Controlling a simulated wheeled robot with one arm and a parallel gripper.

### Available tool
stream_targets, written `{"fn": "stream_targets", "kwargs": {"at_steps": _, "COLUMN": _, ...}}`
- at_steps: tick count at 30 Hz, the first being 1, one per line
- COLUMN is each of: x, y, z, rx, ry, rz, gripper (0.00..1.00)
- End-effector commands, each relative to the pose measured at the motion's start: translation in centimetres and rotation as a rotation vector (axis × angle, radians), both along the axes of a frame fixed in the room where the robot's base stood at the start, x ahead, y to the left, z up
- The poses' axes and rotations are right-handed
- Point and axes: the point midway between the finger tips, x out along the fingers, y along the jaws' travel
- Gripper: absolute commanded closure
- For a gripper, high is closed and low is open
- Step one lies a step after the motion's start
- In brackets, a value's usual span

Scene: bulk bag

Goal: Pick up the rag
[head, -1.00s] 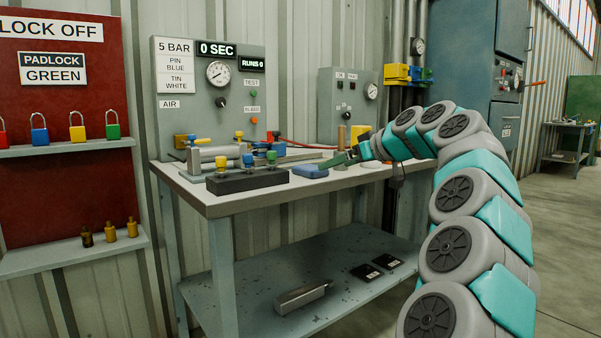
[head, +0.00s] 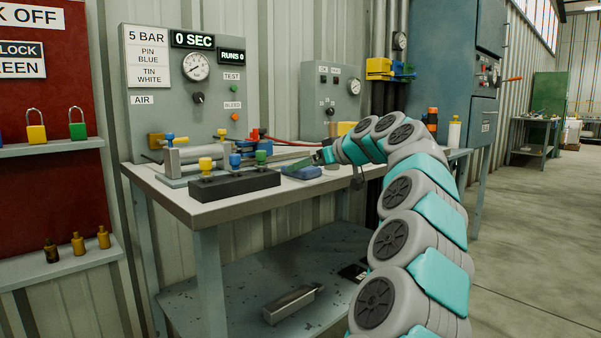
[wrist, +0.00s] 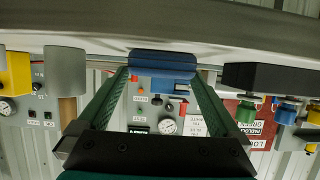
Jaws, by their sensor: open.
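The rag looks like a folded blue cloth (head: 301,173) lying on the bench top near its front edge. It also shows in the upside-down wrist view (wrist: 162,62), straight ahead between the two green fingers. My gripper (head: 320,159) is just behind and to the right of the rag in the head view. Its fingers (wrist: 161,73) are spread apart in the wrist view, with their tips close to the rag's two ends. I cannot tell if they touch it. Nothing is held.
A dark block with coloured knobs (head: 235,186) stands left of the rag on the bench (head: 190,205). A clamped cylinder (head: 195,156) lies behind it. A gauge panel (head: 150,115) stands at the back. A grey cylinder (wrist: 65,70) stands to the other side in the wrist view.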

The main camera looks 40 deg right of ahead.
Motion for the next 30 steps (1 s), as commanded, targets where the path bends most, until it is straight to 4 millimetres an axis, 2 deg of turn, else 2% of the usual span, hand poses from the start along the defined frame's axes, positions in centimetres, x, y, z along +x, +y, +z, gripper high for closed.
{"fn": "stream_targets", "kwargs": {"at_steps": 1, "x": 0.7, "y": 0.1, "z": -0.6, "rx": 0.001, "ry": 0.003, "rz": 0.002, "gripper": 0.00}}
{"fn": "stream_targets", "kwargs": {"at_steps": 5, "x": 2.1, "y": 0.2, "z": -1.0, "rx": -0.001, "ry": 0.001, "rz": 0.001, "gripper": 0.00}}
{"fn": "stream_targets", "kwargs": {"at_steps": 12, "x": 2.3, "y": 0.2, "z": -1.1, "rx": 0.000, "ry": 0.000, "rz": 0.001, "gripper": 0.00}}
{"fn": "stream_targets", "kwargs": {"at_steps": 30, "x": 2.3, "y": 0.2, "z": -1.1, "rx": 0.000, "ry": 0.001, "rz": 0.001, "gripper": 0.68}}
